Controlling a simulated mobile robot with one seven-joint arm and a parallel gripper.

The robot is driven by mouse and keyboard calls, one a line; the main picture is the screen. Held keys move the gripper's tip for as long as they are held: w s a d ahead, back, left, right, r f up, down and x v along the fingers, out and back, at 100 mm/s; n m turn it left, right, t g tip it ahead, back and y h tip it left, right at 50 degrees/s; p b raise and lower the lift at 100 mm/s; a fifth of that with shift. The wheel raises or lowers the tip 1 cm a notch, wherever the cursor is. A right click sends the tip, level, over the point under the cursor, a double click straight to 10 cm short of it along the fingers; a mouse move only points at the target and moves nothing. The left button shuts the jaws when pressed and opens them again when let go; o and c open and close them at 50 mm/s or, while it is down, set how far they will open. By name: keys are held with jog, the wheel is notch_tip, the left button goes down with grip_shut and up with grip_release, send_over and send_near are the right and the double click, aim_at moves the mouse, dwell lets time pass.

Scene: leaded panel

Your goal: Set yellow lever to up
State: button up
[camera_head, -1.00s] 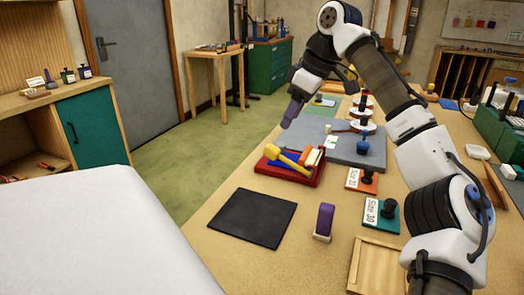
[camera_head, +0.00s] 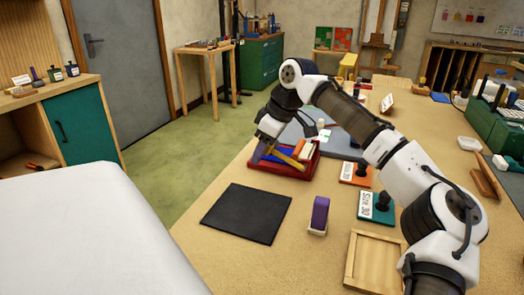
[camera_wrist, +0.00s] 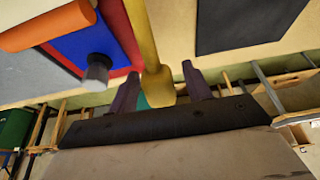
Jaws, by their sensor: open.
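The yellow lever (camera_head: 292,162) slopes from the red box (camera_head: 306,172) toward its left side in the head view. In the wrist view the yellow lever (camera_wrist: 147,45) reaches down the picture, and its rounded end lies between my two purple fingertips. My gripper (camera_head: 263,152) is at the lever's outer end in the head view. It is open, with a gap on each side of the lever end in the wrist view (camera_wrist: 160,90). I cannot tell whether a finger touches it. My wrist partly hides the box's far side.
Blue (camera_wrist: 78,45) and orange (camera_wrist: 48,25) parts lie close beside the yellow lever. A black mat (camera_head: 246,213) lies in front of the box. A purple-topped block (camera_head: 319,215), stamps (camera_head: 377,207) and a wooden tray (camera_head: 375,262) stand to the right.

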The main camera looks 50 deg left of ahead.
jog(key=shift+a+f, duration=0.15)
jog(key=shift+f, duration=0.25)
jog(key=shift+c, duration=0.3)
grip_shut()
jog(key=shift+r, duration=0.1)
